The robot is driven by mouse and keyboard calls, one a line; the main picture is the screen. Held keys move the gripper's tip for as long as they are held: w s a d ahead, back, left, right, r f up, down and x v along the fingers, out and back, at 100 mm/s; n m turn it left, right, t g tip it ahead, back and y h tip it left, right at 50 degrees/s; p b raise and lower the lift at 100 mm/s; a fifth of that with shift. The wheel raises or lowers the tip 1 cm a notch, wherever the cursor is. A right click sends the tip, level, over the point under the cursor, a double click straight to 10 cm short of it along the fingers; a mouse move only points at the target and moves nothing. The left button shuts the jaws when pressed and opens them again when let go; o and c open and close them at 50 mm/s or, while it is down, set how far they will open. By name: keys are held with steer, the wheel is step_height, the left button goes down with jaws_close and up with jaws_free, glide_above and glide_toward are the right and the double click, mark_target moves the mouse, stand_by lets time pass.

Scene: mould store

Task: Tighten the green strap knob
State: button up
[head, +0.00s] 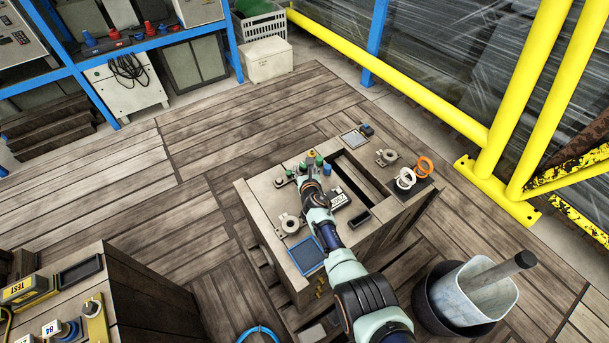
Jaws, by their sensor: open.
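My arm reaches up from the lower right to a grey workbench block. My gripper (303,180) is at its far edge, above a cluster of small coloured parts; it is open, with its fingers small and partly hidden by the arm. A green knob-like part (319,160) stands just right of and beyond the gripper. Another small green part (291,173) is just left of it. I cannot tell which is the strap knob. No strap can be made out, and contact between the gripper and either green part cannot be told.
The bench top (262,200) also bears a blue part (327,169), a blue-framed tray (307,256), a flanged ring (290,223) and white (405,178) and orange rings (424,166). A dark slot (362,179) cuts the top. A bin (478,290) stands at lower right.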

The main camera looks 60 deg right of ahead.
steer(key=shift+b+x, duration=0.75)
steer(key=shift+x, duration=0.2)
steer(key=shift+d, duration=0.1)
jaws_close()
steer(key=shift+f, duration=0.1)
